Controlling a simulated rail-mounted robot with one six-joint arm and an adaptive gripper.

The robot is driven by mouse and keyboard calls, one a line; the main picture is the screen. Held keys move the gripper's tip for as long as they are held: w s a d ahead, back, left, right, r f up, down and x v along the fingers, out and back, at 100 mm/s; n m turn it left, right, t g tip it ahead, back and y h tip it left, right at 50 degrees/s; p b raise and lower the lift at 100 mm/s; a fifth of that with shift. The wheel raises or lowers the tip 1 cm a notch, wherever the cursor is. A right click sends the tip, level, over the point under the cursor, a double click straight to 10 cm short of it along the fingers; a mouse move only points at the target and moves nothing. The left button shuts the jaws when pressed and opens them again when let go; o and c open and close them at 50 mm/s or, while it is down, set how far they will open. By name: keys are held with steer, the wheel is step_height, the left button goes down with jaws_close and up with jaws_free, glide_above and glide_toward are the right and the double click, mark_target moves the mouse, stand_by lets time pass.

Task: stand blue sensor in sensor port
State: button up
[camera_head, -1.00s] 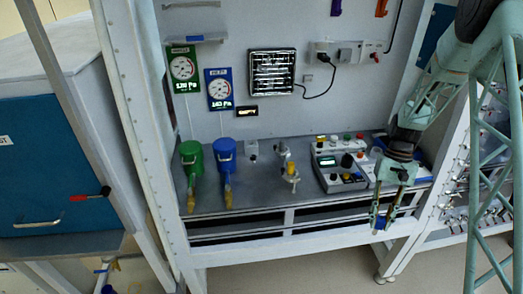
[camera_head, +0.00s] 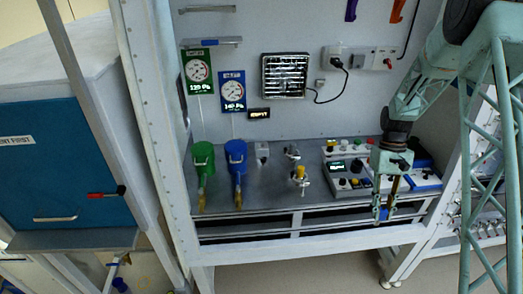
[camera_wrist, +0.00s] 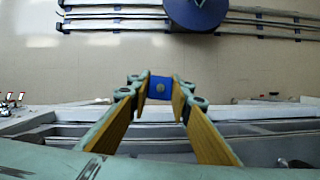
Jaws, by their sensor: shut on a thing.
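My gripper (camera_head: 384,214) hangs fingers-down in front of the bench's front edge, at the right. It is shut on the blue sensor (camera_wrist: 160,86), a small blue block with a round grey spot, held between the fingertips in the wrist view. In the head view the sensor is small and partly hidden by the fingers. A small grey fitting (camera_head: 262,152) stands at the back of the bench, under a small lit display (camera_head: 259,114). I cannot tell for sure whether this fitting is the sensor port.
A control box (camera_head: 350,166) with knobs stands beside my gripper. A yellow-topped valve (camera_head: 300,173), a blue-handled valve (camera_head: 236,153) and a green-handled valve (camera_head: 203,155) stand to its left. Rails (camera_head: 290,222) run along the bench (camera_head: 265,193) front. Two gauges hang on the back wall.

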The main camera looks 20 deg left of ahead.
steer(key=w+a+r+n+t+h+p, duration=0.25)
steer(key=w+a+r+n, duration=0.25)
steer(key=w+a+n, duration=0.3)
steer(key=w+a+r+n+t+h+p, duration=0.1)
steer(key=w+a+r+n+t+p, duration=0.15)
steer(key=w+a+r+n, duration=0.55)
steer(key=w+a+r+n+t+y, duration=0.1)
steer(key=a+n, duration=0.7)
steer(key=a, duration=1.1)
steer(key=w+a+n+t+y, duration=0.2)
steer(key=a+n, duration=0.7)
steer(key=a, duration=1)
steer(key=shift+w+a+r+t+y, duration=0.2)
steer(key=shift+w+r+t+y, duration=0.2)
steer(key=shift+w+y, duration=0.75)
steer(key=shift+f, duration=0.1)
glide_toward(263, 143)
steer(key=shift+w+f, duration=0.5)
steer(key=shift+w, duration=0.4)
steer(key=shift+f, duration=0.1)
steer(key=shift+f, duration=1.8)
